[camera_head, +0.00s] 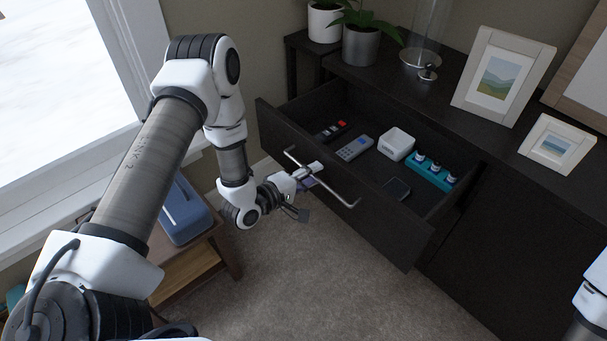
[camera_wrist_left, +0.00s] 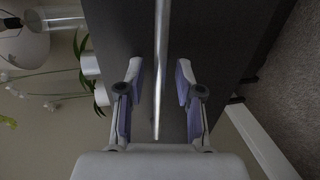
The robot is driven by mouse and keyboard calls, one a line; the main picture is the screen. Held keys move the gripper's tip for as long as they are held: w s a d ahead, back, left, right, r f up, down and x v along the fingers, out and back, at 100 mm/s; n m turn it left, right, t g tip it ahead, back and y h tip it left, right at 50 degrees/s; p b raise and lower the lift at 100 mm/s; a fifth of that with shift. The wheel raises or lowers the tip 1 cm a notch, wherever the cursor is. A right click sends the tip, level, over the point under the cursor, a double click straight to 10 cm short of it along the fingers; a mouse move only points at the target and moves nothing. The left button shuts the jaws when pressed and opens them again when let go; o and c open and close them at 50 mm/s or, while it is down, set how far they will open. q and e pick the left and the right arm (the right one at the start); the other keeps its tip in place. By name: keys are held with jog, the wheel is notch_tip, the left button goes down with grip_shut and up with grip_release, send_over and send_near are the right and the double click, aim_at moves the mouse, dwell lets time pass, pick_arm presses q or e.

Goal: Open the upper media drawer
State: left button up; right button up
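The upper media drawer (camera_head: 340,185) is dark and pulled well out of the black cabinet, its inside showing. A silver bar handle (camera_head: 345,195) runs along its front. My left gripper (camera_head: 309,173) is at the left part of this handle. In the left wrist view the handle (camera_wrist_left: 161,65) passes between the two fingers of the left gripper (camera_wrist_left: 160,82), with a gap on both sides. The fingers are open, on either side of the bar. The drawer front (camera_wrist_left: 205,45) lies beyond them. My right gripper is out of view; only part of my right arm shows at the right edge.
The drawer holds a remote (camera_head: 354,148), a white box (camera_head: 396,144), a teal tray (camera_head: 430,172) and a dark flat item (camera_head: 397,189). Plants and picture frames (camera_head: 497,78) stand on the cabinet top. A wooden side table (camera_head: 190,268) with a blue object (camera_head: 187,212) is at left. Carpet (camera_head: 330,285) in front is clear.

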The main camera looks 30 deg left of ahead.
pick_arm(q)
jog(key=v, duration=1.1)
jog(key=shift+s, duration=0.35)
jog(key=shift+a, duration=0.1)
